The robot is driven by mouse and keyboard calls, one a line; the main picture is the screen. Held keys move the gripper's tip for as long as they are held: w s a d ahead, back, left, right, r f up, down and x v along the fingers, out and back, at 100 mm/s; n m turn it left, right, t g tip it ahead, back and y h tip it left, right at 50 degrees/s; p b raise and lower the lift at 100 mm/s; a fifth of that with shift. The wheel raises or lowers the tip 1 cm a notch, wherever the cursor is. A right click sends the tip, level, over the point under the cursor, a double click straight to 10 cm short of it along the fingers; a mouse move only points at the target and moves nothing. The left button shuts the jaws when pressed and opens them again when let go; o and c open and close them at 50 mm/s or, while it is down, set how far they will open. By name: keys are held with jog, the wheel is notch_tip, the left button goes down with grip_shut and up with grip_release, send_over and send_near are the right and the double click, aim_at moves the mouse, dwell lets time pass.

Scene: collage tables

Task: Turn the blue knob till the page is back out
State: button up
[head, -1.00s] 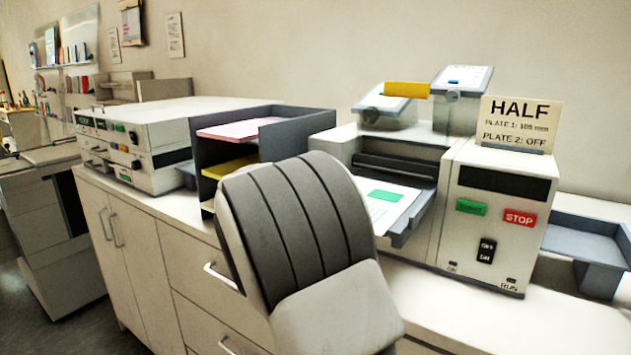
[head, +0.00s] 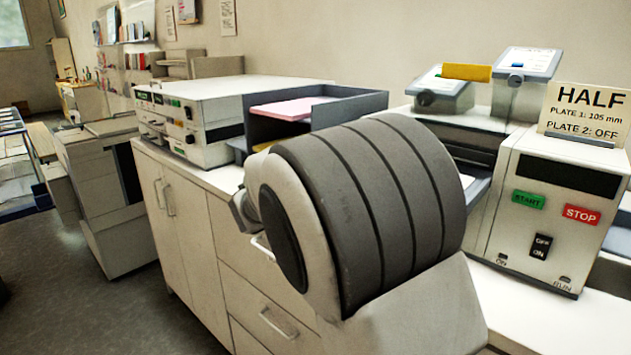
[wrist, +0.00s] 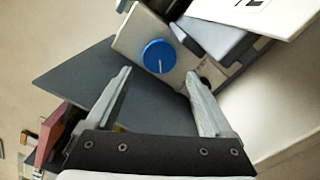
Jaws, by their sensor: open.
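The blue knob (wrist: 159,56) shows in the wrist view, round with a pale pointer line, on a light panel of a machine. My gripper (wrist: 157,76) is open and empty. Its two fingers point toward the knob, one on each side as pictured, and I see no contact. In the head view my arm hides the knob and my gripper. The page cannot be made out for certain; a white sheet-like surface with black marks (wrist: 252,12) is at the top right of the wrist view.
The machine with START and STOP buttons (head: 552,200) stands on the white counter, with a HALF sign (head: 590,112) on top. A dark tray rack (head: 330,105) holding pink paper (head: 285,107) and a boxy device (head: 190,117) stand to its left. Open floor lies at left.

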jog(key=v, duration=0.9)
jog(key=shift+s+a, duration=0.1)
dwell(0.4)
